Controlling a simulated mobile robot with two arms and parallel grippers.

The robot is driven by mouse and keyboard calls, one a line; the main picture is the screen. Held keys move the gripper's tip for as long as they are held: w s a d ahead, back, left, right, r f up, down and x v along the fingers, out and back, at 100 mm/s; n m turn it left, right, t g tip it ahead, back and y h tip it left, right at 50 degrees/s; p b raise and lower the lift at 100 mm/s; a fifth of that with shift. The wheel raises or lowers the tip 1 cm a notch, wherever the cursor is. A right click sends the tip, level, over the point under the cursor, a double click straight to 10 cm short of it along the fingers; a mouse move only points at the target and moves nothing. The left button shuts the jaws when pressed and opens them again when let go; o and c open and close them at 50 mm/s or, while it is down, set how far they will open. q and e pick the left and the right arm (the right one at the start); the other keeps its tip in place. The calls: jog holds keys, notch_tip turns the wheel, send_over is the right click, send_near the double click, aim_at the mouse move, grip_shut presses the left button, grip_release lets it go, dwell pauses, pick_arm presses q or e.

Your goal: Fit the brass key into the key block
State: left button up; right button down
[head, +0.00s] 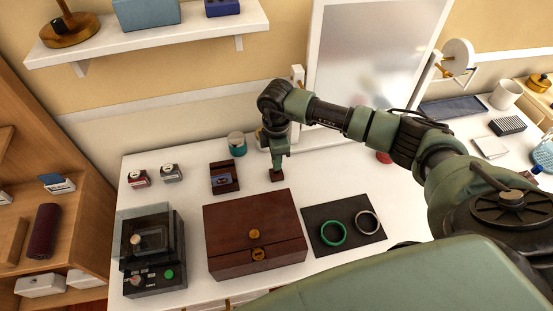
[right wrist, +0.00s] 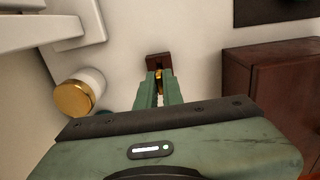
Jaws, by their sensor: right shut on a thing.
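My right gripper (head: 277,160) points down over the white table. It is shut on the brass key (right wrist: 159,80), which shows as a small gold piece between the fingertips in the right wrist view. The key block (head: 277,175) is a small dark brown block on the table just below the fingertips, and it also shows in the right wrist view (right wrist: 158,60). The key is at or just above the block; I cannot tell whether it is in the slot. The fingers hide most of the key. My left gripper is not in view.
A large brown box (head: 250,230) stands in front of the block. A dark mat (head: 345,238) with two bangles lies right of it. A small stand (head: 224,177) and a teal jar (head: 237,144) are left. A mirror (head: 365,60) stands behind. A gold-lidded jar (right wrist: 76,98) is near the gripper.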

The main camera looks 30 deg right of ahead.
jog(key=shift+f+b, duration=0.85)
jog(key=shift+f, duration=0.55)
jog(key=c, duration=1.5)
grip_release()
jog(key=shift+r, duration=0.1)
notch_tip(320, 180, up, 8)
jog(key=shift+f+b, duration=0.2)
jog(key=shift+b, duration=0.4)
